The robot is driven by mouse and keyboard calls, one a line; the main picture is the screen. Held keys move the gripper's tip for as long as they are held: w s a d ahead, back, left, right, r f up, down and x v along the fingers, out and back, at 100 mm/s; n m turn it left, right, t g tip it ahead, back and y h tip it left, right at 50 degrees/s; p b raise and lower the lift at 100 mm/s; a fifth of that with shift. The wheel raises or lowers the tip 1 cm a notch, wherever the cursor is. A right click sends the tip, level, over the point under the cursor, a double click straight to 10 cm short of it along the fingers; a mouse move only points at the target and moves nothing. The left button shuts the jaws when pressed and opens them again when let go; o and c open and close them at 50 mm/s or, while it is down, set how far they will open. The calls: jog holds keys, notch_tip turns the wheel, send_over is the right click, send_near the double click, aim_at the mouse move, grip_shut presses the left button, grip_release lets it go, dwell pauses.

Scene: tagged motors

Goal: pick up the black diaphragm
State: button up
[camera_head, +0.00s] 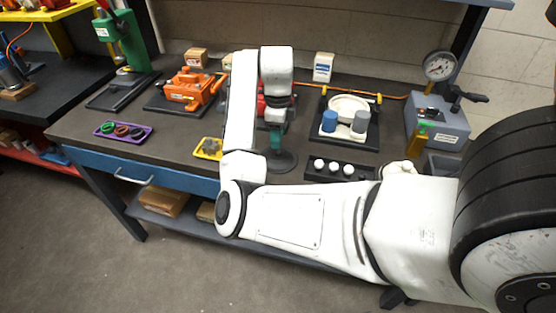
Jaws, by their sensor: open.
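A dark, flat round disc (284,163), which looks like the black diaphragm, lies on the workbench (190,130) near its front edge. My gripper (276,150) points down from the white arm, right over the disc, and overlaps it in the picture. Its fingers are small and dark here. I cannot tell whether they touch the disc. My arm hides part of the bench behind and to the left of the gripper.
A yellow tray (206,148) with grey parts and a purple tray (124,131) with coloured rings lie to the left. A black rack (340,175) with white round pieces is close on the right. Orange (192,88) and grey (440,122) machines stand farther off.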

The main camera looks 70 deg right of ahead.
aim_at(278, 152)
jog(key=shift+f, duration=2.95)
jog(key=shift+c, duration=0.2)
jog(key=shift+s, duration=0.1)
grip_shut()
